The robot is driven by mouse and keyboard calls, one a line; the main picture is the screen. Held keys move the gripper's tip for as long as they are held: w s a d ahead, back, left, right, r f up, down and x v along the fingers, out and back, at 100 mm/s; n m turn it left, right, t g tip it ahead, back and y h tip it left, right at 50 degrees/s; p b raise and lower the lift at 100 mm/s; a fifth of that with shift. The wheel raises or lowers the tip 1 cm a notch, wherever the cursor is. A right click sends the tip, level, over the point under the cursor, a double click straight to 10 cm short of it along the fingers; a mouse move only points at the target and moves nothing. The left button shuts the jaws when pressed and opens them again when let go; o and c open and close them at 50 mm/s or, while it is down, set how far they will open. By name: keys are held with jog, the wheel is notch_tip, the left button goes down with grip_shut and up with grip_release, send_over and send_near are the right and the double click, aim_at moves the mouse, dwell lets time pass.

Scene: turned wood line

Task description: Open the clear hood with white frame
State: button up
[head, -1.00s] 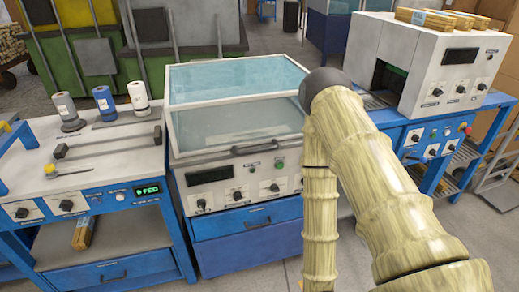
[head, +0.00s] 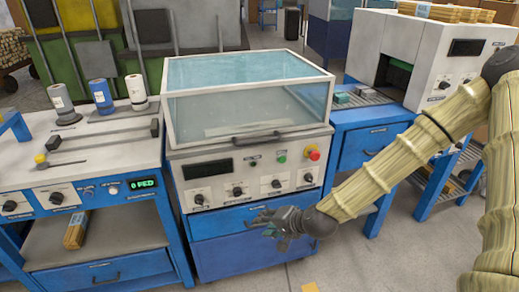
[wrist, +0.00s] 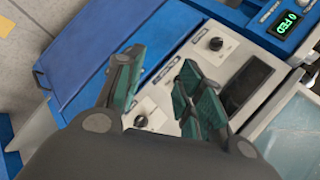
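The clear hood with white frame (head: 245,107) sits down over the top of the middle machine, looking closed. Its dark handle (head: 256,138) runs along the lower front edge. Part of the clear hood shows at the right edge of the wrist view (wrist: 292,132). My gripper (head: 266,220) is in front of the machine, at the height of its blue drawer and well below the handle. In the wrist view my gripper (wrist: 160,72) has its two green-padded fingers apart with nothing between them.
The machine's control panel (head: 250,176), with knobs and a red button (head: 314,154), lies between my gripper and the hood. A bench with spools (head: 103,98) stands left. A white machine (head: 425,60) on a blue bench stands right. Floor in front is mostly clear.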

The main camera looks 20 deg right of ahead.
jog(key=w+d+r+m+t+b, duration=0.3)
jog(key=w+r, duration=0.3)
jog(key=r, duration=0.4)
jog(key=m+t+y+b, duration=0.1)
jog(key=m+t+b, duration=0.1)
jog(key=t, duration=0.1)
send_near(259, 142)
jog(key=shift+b+x, duration=0.35)
jog(key=shift+x, duration=4.5)
jog(key=shift+f, duration=0.1)
jog(key=shift+c, duration=0.2)
grip_shut()
